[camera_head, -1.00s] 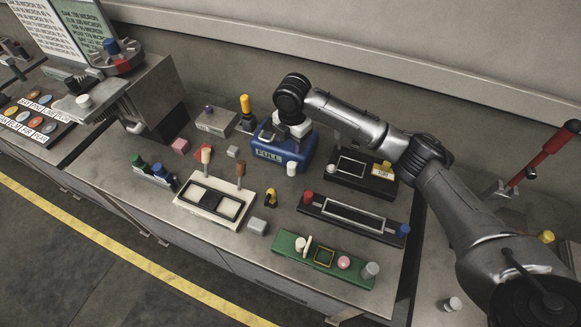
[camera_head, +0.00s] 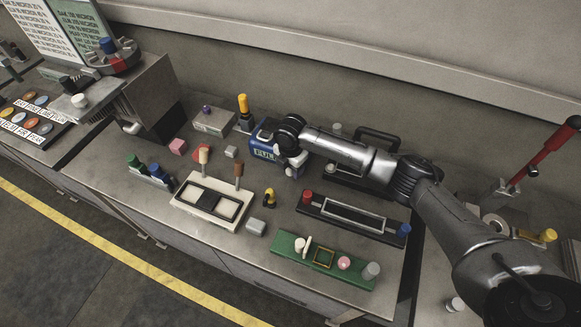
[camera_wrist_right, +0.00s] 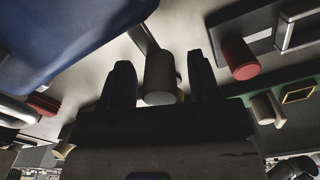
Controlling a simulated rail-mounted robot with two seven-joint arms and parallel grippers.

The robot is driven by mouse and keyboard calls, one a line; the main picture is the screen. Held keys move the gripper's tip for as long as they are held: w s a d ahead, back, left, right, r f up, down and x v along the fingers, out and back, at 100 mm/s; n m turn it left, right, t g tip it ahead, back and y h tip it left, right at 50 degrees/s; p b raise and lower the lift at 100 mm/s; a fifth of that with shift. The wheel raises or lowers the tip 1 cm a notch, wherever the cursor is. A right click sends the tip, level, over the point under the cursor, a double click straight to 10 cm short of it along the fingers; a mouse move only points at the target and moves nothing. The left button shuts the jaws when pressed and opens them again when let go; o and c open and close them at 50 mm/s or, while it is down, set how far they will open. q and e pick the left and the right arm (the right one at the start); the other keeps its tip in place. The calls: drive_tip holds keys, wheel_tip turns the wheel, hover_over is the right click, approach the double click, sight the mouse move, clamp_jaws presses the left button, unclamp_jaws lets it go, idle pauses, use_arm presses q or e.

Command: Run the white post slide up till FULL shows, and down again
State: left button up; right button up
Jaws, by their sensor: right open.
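The blue box (camera_head: 263,150) stands near the back of the bench. Its pale front label shows letters that read FULL, partly covered at the right. A white post (camera_head: 290,172) shows just in front of the box's right end, below my right gripper (camera_head: 291,158). In the right wrist view the pale post (camera_wrist_right: 160,76) stands between the two dark fingers of the right gripper (camera_wrist_right: 162,85). The fingers are open, with a gap on each side of the post. A dark slot lies beyond the post. My left gripper is not in view.
A black fixture with a handle (camera_head: 376,136) stands right of the box, partly behind my arm. A black frame fixture with red and blue knobs (camera_head: 350,214), a cream two-window fixture (camera_head: 193,211) and a green board (camera_head: 297,258) lie nearer.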

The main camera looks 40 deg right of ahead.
drive_tip(key=shift+c, duration=0.4)
clamp_jaws()
drive_tip(key=shift+f, duration=0.1)
